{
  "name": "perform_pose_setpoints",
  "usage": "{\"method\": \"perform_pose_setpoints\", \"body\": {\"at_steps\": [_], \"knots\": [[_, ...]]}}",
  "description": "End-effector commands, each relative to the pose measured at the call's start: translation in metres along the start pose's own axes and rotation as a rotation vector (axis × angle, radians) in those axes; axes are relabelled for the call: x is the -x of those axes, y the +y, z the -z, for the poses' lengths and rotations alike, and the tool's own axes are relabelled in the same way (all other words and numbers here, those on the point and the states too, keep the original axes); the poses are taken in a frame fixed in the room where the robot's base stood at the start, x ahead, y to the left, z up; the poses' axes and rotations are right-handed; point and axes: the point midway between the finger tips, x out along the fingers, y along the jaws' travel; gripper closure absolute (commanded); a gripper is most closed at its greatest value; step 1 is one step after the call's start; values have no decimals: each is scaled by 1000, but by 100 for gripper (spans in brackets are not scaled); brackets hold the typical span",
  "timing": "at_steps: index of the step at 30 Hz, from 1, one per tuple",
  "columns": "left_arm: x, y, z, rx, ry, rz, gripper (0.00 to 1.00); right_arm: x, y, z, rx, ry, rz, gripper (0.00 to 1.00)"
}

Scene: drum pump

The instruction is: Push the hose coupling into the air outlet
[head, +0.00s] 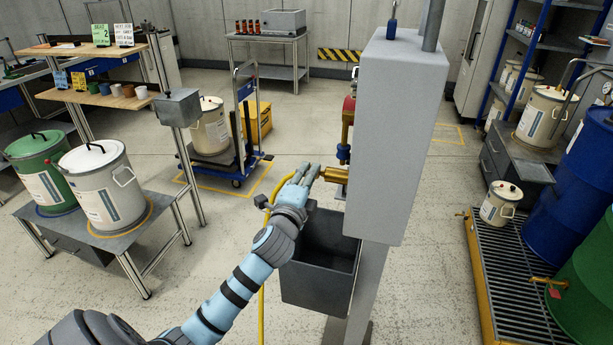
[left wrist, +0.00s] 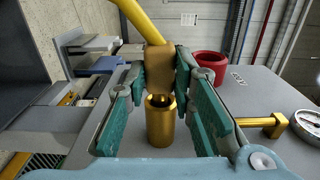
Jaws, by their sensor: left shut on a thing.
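My left gripper (head: 310,173) is shut on the hose coupling beside the grey column. In the left wrist view the coupling (left wrist: 159,70) is a tan-brown block between the far ends of the teal fingers, with the yellow hose (left wrist: 134,20) running up from it. The air outlet (left wrist: 161,125) is a brass cylinder with an open mouth, just below the coupling in that view. In the head view the brass outlet (head: 336,175) sticks out left from the column, close to the fingertips. I cannot tell whether coupling and outlet touch. My right gripper is out of view.
The grey column (head: 392,140) stands right of the gripper, with a dark open bin (head: 318,283) below.

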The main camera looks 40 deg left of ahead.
Motion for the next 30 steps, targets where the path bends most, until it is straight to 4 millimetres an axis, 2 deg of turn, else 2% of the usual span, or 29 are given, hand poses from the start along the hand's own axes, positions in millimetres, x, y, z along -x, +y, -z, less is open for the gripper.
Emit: {"method": "perform_pose_setpoints", "body": {"at_steps": [30], "knots": [[0, -1, 11, 1, 1, 1, 100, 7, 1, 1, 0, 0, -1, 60]]}}
